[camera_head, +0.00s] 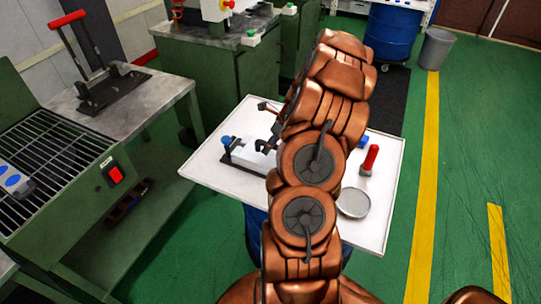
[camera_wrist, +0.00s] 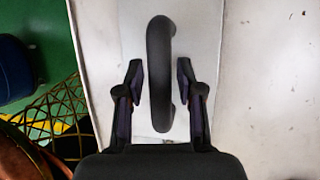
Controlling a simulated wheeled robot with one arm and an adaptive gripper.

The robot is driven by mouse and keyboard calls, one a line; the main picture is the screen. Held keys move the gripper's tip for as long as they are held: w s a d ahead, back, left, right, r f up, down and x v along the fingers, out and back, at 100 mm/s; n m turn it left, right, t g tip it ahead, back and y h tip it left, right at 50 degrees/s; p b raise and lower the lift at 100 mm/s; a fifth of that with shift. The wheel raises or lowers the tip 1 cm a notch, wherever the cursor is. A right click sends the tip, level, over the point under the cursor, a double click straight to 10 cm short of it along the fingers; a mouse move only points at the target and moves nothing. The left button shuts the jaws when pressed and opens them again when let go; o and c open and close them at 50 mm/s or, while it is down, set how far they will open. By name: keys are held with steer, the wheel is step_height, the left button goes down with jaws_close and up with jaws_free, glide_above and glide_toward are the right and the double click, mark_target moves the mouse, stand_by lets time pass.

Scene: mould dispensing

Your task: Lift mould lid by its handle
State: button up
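The mould lid (camera_wrist: 205,35) is a pale, flat plate filling the middle of the wrist view. Its black curved handle (camera_wrist: 160,60) runs lengthwise up the plate. My gripper (camera_wrist: 159,66) is open, with one finger on each side of the handle.
The white table (camera_head: 385,150) also bears a red-handled tool (camera_head: 369,160) and a round grey dish (camera_head: 353,203), right of my arm. A green bench with a grate (camera_head: 55,160) and a press (camera_head: 100,90) stand at left. Green floor is open at right.

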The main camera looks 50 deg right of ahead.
jaws_close()
steer(key=shift+d+r, duration=0.1)
steer(key=shift+r, duration=0.05)
stand_by(0.5)
